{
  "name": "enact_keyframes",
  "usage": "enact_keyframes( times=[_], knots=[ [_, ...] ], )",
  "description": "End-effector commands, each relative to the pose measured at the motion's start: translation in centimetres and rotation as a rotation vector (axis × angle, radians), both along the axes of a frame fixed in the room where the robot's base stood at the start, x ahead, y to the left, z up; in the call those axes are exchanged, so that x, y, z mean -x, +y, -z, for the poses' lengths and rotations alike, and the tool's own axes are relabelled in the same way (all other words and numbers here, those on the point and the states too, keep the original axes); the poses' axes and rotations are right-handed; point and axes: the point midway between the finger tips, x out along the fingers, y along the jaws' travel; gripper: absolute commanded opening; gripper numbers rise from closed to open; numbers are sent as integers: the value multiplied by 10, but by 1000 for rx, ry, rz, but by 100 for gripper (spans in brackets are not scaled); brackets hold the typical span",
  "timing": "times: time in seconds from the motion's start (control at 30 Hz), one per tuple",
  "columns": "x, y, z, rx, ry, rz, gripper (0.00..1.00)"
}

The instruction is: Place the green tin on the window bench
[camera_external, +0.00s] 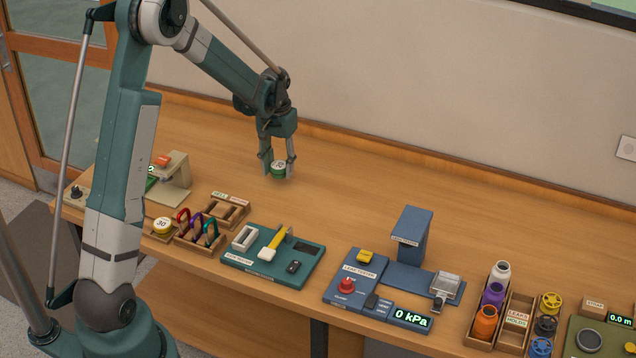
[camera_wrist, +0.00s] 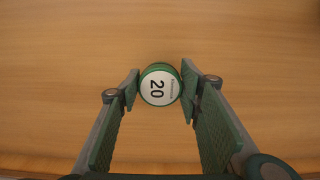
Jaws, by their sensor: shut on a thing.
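The green tin (camera_external: 279,171) is a small round tin with a white lid. In the wrist view the tin (camera_wrist: 159,86) shows "20" on its lid. My gripper (camera_external: 278,168) is shut on it, one finger on each side; both fingers also show in the wrist view (camera_wrist: 160,88). The tin is over the bare back part of the wooden bench (camera_external: 350,190); I cannot tell if its base touches the wood. No label in view names a window bench.
A teal tray (camera_external: 273,257), a blue leak tester (camera_external: 357,278) and a bottle crate (camera_external: 475,332) line the front. The bench behind them is clear.

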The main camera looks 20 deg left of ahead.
Motion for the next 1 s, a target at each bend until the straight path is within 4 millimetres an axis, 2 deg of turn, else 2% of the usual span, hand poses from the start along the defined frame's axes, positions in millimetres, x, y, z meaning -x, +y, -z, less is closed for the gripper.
enact_keyframes(
  times=[0.17,0.37,0.57,1.0],
  knots=[
    [-3,-10,-1,0,0,12,24],
    [-13,-41,-5,0,0,50,24],
    [-26,-92,-11,0,0,112,24],
    [-43,-228,-24,0,0,265,24]
  ],
)
